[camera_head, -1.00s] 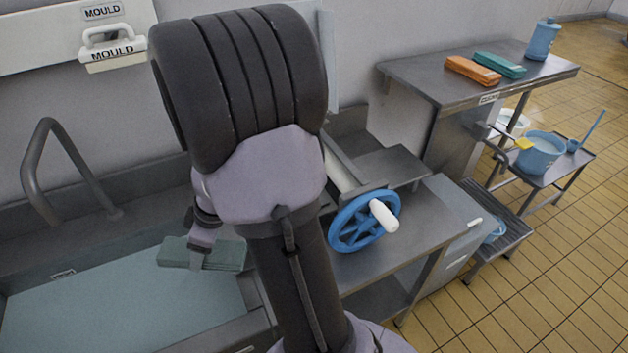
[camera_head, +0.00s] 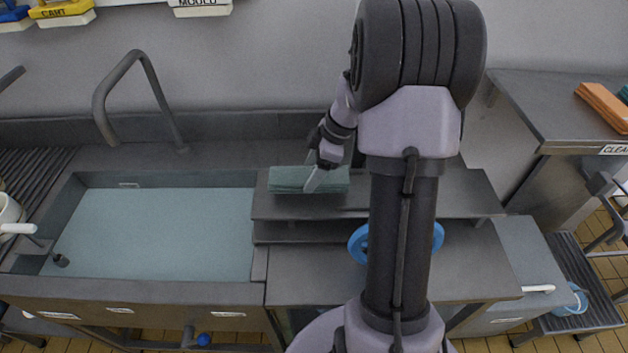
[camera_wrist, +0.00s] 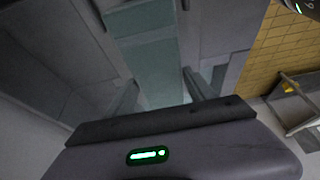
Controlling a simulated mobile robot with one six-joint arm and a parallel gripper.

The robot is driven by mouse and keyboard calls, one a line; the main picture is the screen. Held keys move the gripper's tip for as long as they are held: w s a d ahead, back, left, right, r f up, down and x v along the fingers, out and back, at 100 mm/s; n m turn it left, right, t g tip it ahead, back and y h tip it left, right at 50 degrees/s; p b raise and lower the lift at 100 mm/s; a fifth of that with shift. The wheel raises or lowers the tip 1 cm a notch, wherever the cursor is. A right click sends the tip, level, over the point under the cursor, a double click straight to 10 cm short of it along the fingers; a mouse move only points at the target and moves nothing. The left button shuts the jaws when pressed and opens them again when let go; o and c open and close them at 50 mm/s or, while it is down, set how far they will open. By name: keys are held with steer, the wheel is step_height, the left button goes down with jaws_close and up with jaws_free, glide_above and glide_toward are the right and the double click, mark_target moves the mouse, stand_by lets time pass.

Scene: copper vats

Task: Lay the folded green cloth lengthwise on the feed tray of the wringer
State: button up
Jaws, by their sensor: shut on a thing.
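The folded green cloth (camera_head: 290,180) is a flat, long bundle. My gripper (camera_head: 317,178) is shut on it near its right part, and in the wrist view the cloth (camera_wrist: 155,65) runs out between the two fingers (camera_wrist: 160,95). The cloth is over the grey feed tray (camera_head: 275,210) left of the wringer, its long side running left to right along the tray. I cannot tell whether it touches the tray. My arm hides the wringer's rollers; parts of its blue handwheel (camera_head: 358,243) show on either side of the arm.
A water-filled sink (camera_head: 150,235) with a bent tap (camera_head: 150,75) lies left of the tray. A bare steel bench (camera_head: 305,275) stands in front. Right are a side table (camera_head: 545,105) with an orange cloth (camera_head: 602,105) and a dark step (camera_head: 580,280).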

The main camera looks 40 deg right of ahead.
steer(key=shift+w+d+f, duration=0.1)
steer(key=shift+d+f, duration=0.2)
steer(key=shift+f+b, duration=0.7)
steer(key=shift+f, duration=0.8)
steer(key=shift+f, duration=0.15)
steer(key=o, duration=1.6)
